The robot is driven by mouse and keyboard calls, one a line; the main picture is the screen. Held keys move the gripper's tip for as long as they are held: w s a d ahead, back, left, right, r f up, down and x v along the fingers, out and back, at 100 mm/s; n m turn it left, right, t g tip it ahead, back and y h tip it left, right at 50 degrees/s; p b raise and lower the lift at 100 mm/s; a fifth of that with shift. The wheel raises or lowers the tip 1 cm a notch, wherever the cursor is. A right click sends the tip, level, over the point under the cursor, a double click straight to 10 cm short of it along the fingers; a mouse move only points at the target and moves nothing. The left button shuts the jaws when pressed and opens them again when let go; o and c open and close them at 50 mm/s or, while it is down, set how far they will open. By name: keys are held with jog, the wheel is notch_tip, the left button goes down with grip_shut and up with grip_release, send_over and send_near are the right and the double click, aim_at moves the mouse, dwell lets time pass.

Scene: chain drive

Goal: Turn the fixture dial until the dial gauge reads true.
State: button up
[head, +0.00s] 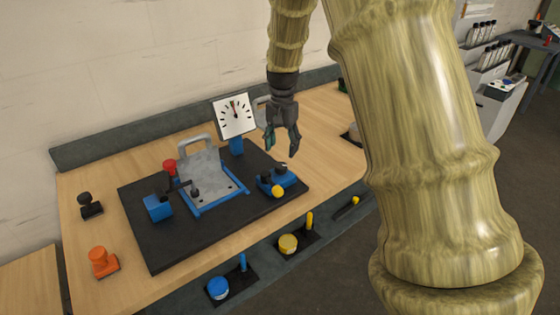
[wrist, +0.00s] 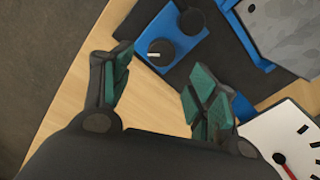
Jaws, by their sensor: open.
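The dial gauge (head: 234,116) is a white square face with black marks on a blue post behind the fixture plate. Its needle points roughly upward near a small green mark; the exact reading is too small to tell. The fixture dial (wrist: 160,52) is a black knob with a white line on a blue block, beyond my fingertips. That blue block (head: 270,184) sits at the plate's right side. My gripper (head: 282,148) is open and empty above it, apart from the dial.
A black base plate (head: 165,250) carries a grey metal part (head: 205,172) with a handle, a red knob (head: 169,166) and a blue clamp block (head: 157,207). An orange piece (head: 102,262) stands at the front left. Blue (head: 218,287) and yellow (head: 288,243) pieces lie along the front.

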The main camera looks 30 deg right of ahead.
aim_at(282, 164)
notch_tip(282, 164, down, 7)
jog(key=shift+w+f+p, duration=0.1)
jog(key=shift+f+p, duration=0.05)
jog(key=shift+p, duration=0.4)
